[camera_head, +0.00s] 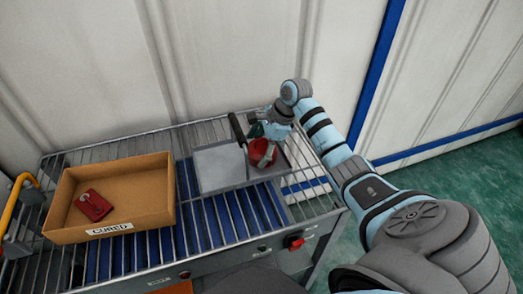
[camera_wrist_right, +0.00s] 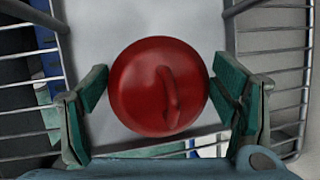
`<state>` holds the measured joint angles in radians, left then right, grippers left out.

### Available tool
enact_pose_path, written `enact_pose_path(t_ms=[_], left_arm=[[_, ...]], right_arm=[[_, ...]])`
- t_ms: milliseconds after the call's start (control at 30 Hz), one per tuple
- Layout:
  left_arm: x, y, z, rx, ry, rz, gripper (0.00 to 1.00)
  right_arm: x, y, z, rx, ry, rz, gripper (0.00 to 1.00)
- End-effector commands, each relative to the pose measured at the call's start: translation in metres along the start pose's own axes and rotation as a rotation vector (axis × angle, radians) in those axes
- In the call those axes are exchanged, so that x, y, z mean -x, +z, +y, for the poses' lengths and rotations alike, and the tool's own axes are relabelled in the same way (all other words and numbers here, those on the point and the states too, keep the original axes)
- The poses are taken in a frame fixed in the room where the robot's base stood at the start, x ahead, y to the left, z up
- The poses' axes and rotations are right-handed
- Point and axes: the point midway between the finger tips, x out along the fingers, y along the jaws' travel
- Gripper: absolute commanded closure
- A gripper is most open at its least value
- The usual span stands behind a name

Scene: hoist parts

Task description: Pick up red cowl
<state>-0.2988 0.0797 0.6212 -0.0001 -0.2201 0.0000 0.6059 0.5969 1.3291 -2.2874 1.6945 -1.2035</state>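The red cowl (camera_head: 259,154) sits on a grey plate (camera_head: 215,168) on the wire-slatted table in the head view. In the right wrist view the cowl (camera_wrist_right: 150,85) is a round red dome with a raised loop handle on top. My right gripper (camera_head: 264,141) is at the cowl, partly covering it. In the wrist view its green-padded fingers (camera_wrist_right: 160,85) are spread wide, one on each side of the cowl, with no clear grip on it. My left gripper is not in view.
A cardboard box (camera_head: 110,215) labelled CURED stands at the left with a small red part (camera_head: 94,205) in it. A dark upright bar (camera_head: 238,131) stands beside the cowl. A yellow handle (camera_head: 14,200) is at the far left. A white wall stands behind the table.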

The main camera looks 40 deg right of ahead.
Motion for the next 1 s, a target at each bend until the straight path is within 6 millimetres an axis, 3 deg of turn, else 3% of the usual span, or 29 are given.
enact_pose_path(t_ms=[33, 100, 367, 533, 667, 867, 1000], left_arm=[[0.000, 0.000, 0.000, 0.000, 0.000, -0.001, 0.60], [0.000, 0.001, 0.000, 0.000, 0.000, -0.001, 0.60], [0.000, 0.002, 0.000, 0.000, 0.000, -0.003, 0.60], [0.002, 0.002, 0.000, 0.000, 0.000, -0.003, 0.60], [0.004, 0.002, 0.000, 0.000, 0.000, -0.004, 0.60], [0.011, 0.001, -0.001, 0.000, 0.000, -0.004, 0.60], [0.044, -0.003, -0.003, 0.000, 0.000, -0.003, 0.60]], right_arm=[[0.000, 0.000, 0.000, -0.001, 0.001, 0.000, 0.46], [0.000, 0.000, 0.000, 0.000, 0.001, 0.000, 0.56], [0.002, 0.001, 0.000, 0.000, 0.001, 0.000, 0.56], [0.018, 0.008, -0.004, 0.001, -0.001, -0.002, 0.56], [0.050, 0.021, -0.010, 0.002, -0.005, -0.001, 0.56], [0.115, 0.048, -0.020, 0.001, -0.005, -0.003, 0.56], [0.156, 0.064, -0.026, -0.001, 0.001, 0.000, 0.56]])
